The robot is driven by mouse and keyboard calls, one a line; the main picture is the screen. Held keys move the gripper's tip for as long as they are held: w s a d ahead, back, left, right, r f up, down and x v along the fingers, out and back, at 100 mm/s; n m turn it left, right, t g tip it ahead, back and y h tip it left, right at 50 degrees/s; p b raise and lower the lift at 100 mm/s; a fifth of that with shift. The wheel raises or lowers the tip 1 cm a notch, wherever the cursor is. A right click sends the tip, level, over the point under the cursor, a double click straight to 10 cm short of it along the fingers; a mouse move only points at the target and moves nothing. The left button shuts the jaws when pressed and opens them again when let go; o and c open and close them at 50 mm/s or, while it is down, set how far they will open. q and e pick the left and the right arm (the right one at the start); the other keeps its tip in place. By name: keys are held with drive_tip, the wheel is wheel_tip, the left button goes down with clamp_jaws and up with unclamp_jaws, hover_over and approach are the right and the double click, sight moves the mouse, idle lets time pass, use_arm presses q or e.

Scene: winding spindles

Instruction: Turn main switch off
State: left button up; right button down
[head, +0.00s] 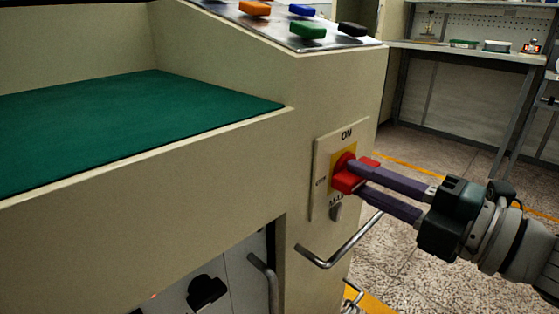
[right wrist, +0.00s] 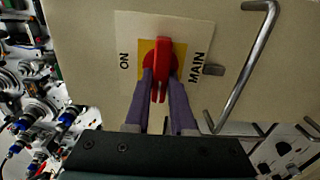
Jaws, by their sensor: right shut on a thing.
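The main switch is a red rotary handle (head: 346,173) on a yellow square, set in a cream plate (head: 321,172) on the machine's front. The plate reads ON above the handle, OFF at its left and MAIN below. My right gripper (head: 362,180) comes in from the right, its purple fingers on either side of the red grip. In the right wrist view the gripper (right wrist: 161,92) is shut on the red handle (right wrist: 161,65), which lies crosswise to the line from ON to MAIN. The fingers hide the OFF side there. My left gripper is not in view.
A grey knob (head: 336,212) sits just below the switch. A bent metal bar handle (head: 338,248) sticks out below my right gripper. Coloured buttons (head: 308,30) are on the sloped panel above. A workbench (head: 470,52) stands at the back right, with open floor before it.

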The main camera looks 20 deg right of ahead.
idle(0.3)
drive_tip(key=c, duration=0.8)
unclamp_jaws()
drive_tip(key=shift+o, duration=0.2)
drive_tip(key=p+v, duration=0.1)
drive_tip(key=v, duration=0.9)
